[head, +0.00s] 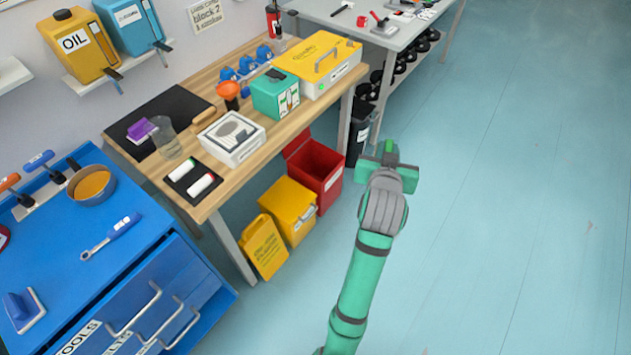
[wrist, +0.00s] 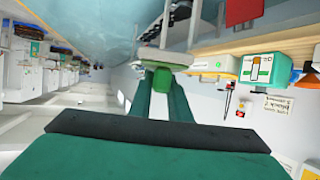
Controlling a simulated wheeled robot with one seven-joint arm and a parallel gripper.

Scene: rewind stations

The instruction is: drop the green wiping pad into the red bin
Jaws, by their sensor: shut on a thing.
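The red bin (head: 318,178) stands on the floor under the right part of the wooden bench, with its lid tipped up and its mouth open. A red patch at the top of the wrist view (wrist: 240,10) appears to be part of it. My gripper (head: 389,152) is in the air to the right of the bin, apart from it. In the wrist view my gripper's two green fingers (wrist: 160,92) are shut on the green wiping pad (wrist: 166,57), which shows a pale layer and a green part. In the head view the pad is mostly hidden by my gripper.
A yellow box (head: 287,208) and a yellow jug (head: 262,248) stand left of the bin. A black bin (head: 358,135) stands behind it. The wooden bench (head: 262,137) overhangs the red bin's back. The blue floor on the right is clear.

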